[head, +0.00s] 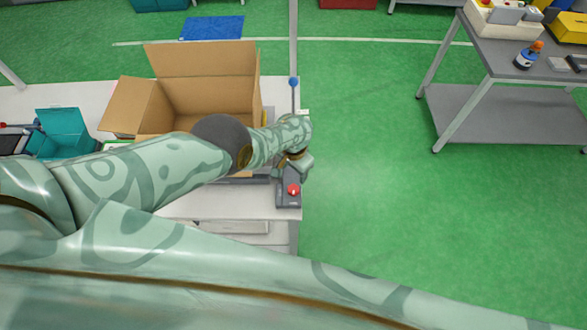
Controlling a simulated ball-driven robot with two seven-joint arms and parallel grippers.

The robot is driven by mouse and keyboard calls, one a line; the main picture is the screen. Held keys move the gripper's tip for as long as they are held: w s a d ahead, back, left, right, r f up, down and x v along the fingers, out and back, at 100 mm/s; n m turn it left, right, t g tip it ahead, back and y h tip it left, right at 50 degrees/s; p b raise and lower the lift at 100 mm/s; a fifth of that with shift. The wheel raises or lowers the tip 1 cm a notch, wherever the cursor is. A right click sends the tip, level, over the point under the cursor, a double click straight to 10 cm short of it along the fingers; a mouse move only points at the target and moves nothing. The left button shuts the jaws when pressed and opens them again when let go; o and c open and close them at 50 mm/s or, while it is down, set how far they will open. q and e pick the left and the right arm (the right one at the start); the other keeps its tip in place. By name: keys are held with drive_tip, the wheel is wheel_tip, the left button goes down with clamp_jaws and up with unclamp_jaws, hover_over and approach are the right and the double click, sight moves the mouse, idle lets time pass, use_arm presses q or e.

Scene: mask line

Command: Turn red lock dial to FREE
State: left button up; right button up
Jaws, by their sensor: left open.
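The red lock dial (293,189) sits on top of a dark grey box (288,201) at the right edge of the white table. The dial is small here, and I cannot read its marks or its setting. My left gripper (293,172) is open and reaches down just behind the dial, close to it. I cannot tell whether the fingers touch the dial or its box. My left arm hides part of the table and the back of the grey box. My right gripper is not in view.
An open cardboard box (210,92) stands behind my left arm. A blue-knobbed lever (293,83) rises at the table's right edge. A teal bin (66,134) is at the left.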

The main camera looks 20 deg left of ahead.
use_arm(q)
wheel_tip(320, 180, up, 4)
drive_tip(key=shift+f+p, duration=0.15)
drive_tip(key=shift+p, duration=1.05)
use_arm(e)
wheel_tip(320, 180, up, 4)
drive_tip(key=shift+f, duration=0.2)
use_arm(q)
drive_tip(key=shift+s+f, duration=0.1)
